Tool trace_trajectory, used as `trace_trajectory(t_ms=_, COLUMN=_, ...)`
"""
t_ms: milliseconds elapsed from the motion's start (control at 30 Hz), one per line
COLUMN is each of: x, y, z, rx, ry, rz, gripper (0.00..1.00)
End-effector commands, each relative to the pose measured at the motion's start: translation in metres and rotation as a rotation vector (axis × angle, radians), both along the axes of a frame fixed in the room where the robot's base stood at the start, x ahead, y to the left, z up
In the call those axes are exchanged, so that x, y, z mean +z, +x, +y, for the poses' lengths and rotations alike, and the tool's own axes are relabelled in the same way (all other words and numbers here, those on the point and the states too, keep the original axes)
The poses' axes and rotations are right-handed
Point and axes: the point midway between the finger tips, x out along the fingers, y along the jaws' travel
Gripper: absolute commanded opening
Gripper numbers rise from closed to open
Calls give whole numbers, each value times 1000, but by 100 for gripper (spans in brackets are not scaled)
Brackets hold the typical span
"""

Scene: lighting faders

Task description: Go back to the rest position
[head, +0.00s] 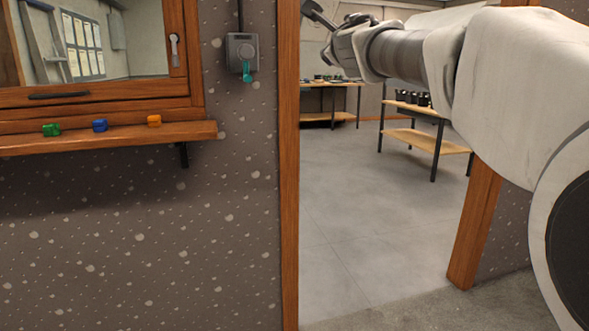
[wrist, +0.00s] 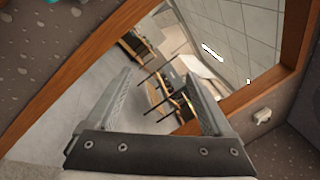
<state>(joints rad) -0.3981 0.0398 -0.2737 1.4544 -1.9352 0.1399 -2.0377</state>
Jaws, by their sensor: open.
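My gripper (head: 322,14) is at the top of the head view, in front of the doorway, at the end of my raised white arm. In the wrist view my gripper (wrist: 160,98) shows two fingers spread wide apart with nothing between them. Beyond the fingers is the doorway with its wooden frame (head: 289,180), which looks tilted in the wrist view. No faders can be made out in either view.
A grey wall box (head: 242,52) with a teal part (head: 246,73) hangs left of the doorway. A wooden shelf (head: 100,139) under the window holds a green (head: 51,130), a blue (head: 100,125) and an orange block (head: 154,121). Tables (head: 425,139) stand beyond clear floor.

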Motion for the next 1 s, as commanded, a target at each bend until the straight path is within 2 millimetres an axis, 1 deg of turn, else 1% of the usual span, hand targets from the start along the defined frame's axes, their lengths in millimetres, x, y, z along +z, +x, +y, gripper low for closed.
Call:
trace_trajectory(t_ms=33, x=-5, y=-13, z=-19, rx=-23, ry=180, rz=10, gripper=86)
trace_trajectory(t_ms=67, x=-10, y=-19, z=-29, rx=-37, ry=292, rz=16, gripper=86)
trace_trajectory(t_ms=100, x=-18, y=-28, z=-42, rx=-57, ry=439, rz=22, gripper=86)
trace_trajectory(t_ms=167, x=-31, y=-43, z=-60, rx=-92, ry=659, rz=28, gripper=86)
trace_trajectory(t_ms=200, x=-41, y=-53, z=-71, rx=-117, ry=805, rz=32, gripper=86)
trace_trajectory(t_ms=267, x=-58, y=-70, z=-87, rx=-162, ry=1021, rz=31, gripper=86)
trace_trajectory(t_ms=300, x=-70, y=-81, z=-95, rx=-193, ry=1161, rz=28, gripper=86)
trace_trajectory(t_ms=367, x=-91, y=-99, z=-107, rx=-247, ry=1371, rz=20, gripper=86)
trace_trajectory(t_ms=400, x=-105, y=-112, z=-113, rx=-287, ry=1510, rz=12, gripper=86)
trace_trajectory(t_ms=467, x=-128, y=-131, z=-121, rx=-352, ry=1712, rz=-5, gripper=86)
trace_trajectory(t_ms=500, x=-144, y=-145, z=-125, rx=-401, ry=1845, rz=-22, gripper=86)
trace_trajectory(t_ms=567, x=-169, y=-166, z=-128, rx=-478, ry=2040, rz=-51, gripper=86)
trace_trajectory(t_ms=600, x=-186, y=-181, z=-128, rx=-536, ry=2165, rz=-77, gripper=86)
trace_trajectory(t_ms=633, x=-198, y=-192, z=-128, rx=-581, ry=2257, rz=-98, gripper=86)
trace_trajectory(t_ms=667, x=-211, y=-204, z=-127, rx=-629, ry=2350, rz=-123, gripper=86)
trace_trajectory(t_ms=700, x=-228, y=-219, z=-125, rx=-697, ry=2466, rz=-159, gripper=86)
trace_trajectory(t_ms=767, x=-254, y=-243, z=-120, rx=-809, ry=2635, rz=-225, gripper=86)
trace_trajectory(t_ms=800, x=-271, y=-258, z=-116, rx=-888, ry=2741, rz=-276, gripper=86)
trace_trajectory(t_ms=867, x=-297, y=-283, z=-107, rx=-1021, ry=2888, rz=-365, gripper=86)
trace_trajectory(t_ms=900, x=-313, y=-299, z=-100, rx=1068, ry=-2852, rz=416, gripper=86)
trace_trajectory(t_ms=967, x=-337, y=-323, z=-88, rx=1082, ry=-2640, rz=473, gripper=86)
trace_trajectory(t_ms=1000, x=-352, y=-339, z=-78, rx=1088, ry=-2498, rz=510, gripper=86)
